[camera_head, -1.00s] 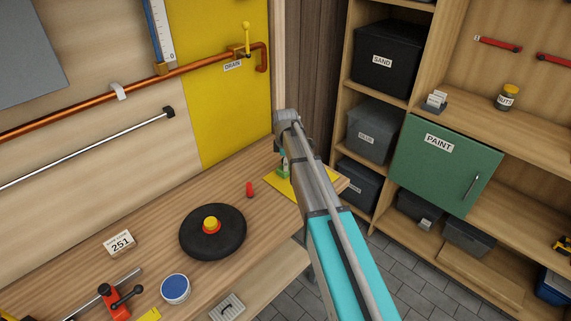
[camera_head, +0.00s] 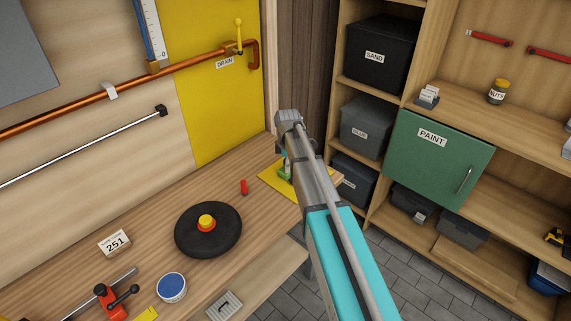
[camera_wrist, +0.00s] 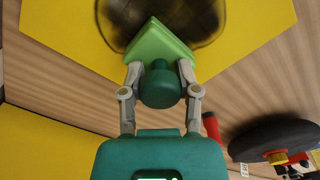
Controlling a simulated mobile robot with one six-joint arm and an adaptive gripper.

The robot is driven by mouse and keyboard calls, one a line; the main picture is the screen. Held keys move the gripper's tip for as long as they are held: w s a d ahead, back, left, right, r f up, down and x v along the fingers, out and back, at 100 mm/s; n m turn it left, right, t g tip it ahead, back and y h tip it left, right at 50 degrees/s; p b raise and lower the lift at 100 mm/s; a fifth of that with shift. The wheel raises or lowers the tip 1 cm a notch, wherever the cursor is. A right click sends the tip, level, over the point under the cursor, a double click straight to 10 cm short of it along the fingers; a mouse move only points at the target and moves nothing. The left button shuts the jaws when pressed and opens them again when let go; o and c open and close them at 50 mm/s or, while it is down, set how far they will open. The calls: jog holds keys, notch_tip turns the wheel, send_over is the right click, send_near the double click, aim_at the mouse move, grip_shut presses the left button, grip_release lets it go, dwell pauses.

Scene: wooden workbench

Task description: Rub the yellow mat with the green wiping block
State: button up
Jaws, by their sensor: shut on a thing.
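The yellow mat (camera_head: 270,178) lies at the far right end of the workbench, partly hidden behind my arm. It fills the top of the wrist view (camera_wrist: 60,18), with a dark blurred patch (camera_wrist: 205,14) on it. The green wiping block (camera_wrist: 155,42) has a light green base and a dark green knob. My gripper (camera_wrist: 160,76) is shut on the knob, one finger on each side. The block is over the mat and overlaps the near edge of the dark patch; I cannot tell whether it touches the mat.
A red peg-like thing (camera_head: 243,187) stands just left of the mat. A black disc with a red and yellow knob (camera_head: 190,240) lies farther left. A blue-lidded tin (camera_head: 172,287) and a red clamp (camera_head: 112,303) are nearer. Shelves (camera_head: 405,115) stand beyond the bench's right end.

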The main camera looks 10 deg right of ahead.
jog(key=shift+s, duration=0.1)
jog(key=shift+s+d+f, duration=0.1)
jog(key=shift+s+d, duration=0.5)
jog(key=shift+s, duration=0.15)
jog(key=shift+s+d+f, duration=0.1)
jog(key=shift+s+d, duration=0.45)
jog(key=shift+s, duration=0.2)
jog(key=shift+s, duration=0.1)
jog(key=shift+s+d+r, duration=0.15)
jog(key=shift+s+d, duration=1)
jog(key=shift+s, duration=0.2)
jog(key=shift+w+d, duration=0.1)
jog(key=shift+w+d, duration=0.35)
jog(key=shift+d, duration=0.15)
jog(key=shift+w, duration=0.1)
